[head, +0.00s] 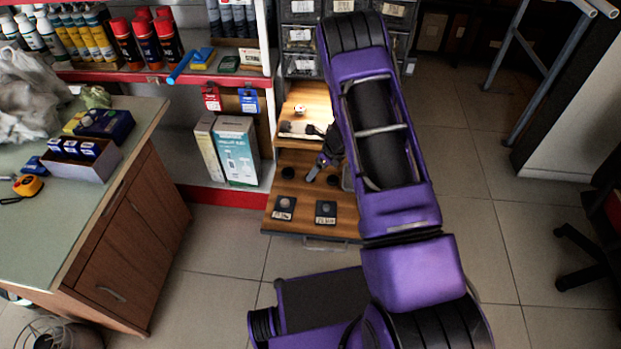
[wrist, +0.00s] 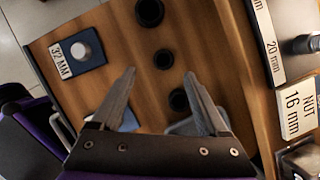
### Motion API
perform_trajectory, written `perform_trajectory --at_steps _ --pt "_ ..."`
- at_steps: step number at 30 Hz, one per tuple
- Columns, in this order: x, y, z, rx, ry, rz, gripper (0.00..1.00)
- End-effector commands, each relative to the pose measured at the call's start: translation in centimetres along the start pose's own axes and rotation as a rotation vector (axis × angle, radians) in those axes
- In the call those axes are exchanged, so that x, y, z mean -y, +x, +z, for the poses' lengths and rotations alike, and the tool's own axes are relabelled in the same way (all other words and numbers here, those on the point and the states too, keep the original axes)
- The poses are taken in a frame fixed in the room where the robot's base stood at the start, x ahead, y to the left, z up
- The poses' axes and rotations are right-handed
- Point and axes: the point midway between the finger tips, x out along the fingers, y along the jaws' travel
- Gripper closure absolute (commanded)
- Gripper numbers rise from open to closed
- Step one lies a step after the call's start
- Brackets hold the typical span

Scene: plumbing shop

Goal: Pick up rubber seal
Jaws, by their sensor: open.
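Three black round rings that look like rubber seals lie in a row on a wooden drawer board (wrist: 115,25) in the wrist view: a large one (wrist: 149,12) at the top, a smaller one (wrist: 164,58) in the middle, and another (wrist: 179,100) lower down. I cannot tell which one the task means. In the head view, dark round pieces show on the board at left (head: 287,173) and right (head: 333,181). My gripper (wrist: 160,74) is open and empty above the board. The middle ring appears just beyond the fingertips, the lower one between the fingers. My gripper also shows in the head view (head: 318,168).
A block labelled 32 MM (wrist: 80,50) and a second dark block (wrist: 126,118), partly behind a finger, sit on the board. A shelf edge with size labels (wrist: 270,45) rises at right. Boxes (head: 235,150) stand left of the drawer; a counter (head: 75,200) is further left.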

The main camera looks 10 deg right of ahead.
Motion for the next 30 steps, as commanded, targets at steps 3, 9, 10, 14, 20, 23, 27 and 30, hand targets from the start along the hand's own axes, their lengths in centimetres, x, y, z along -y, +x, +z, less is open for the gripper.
perform_trajectory --at_steps 3,9,10,14,20,23,27,30 --pt "0.2 1.7 -0.1 -0.003 -0.003 0.002 0.22" --pt "0.5 4.3 0.0 -0.002 -0.002 0.0 0.22" --pt "0.5 4.6 0.0 -0.002 -0.002 0.0 0.22" --pt "0.5 4.9 0.1 -0.001 -0.001 0.0 0.22" --pt "0.5 4.9 0.1 0.0 -0.001 0.0 0.3" --pt "0.5 4.9 0.1 0.0 -0.001 0.0 0.48" --pt "0.5 4.9 0.1 0.0 -0.001 0.0 0.73" --pt "0.5 4.9 0.1 0.0 -0.001 0.0 0.91"
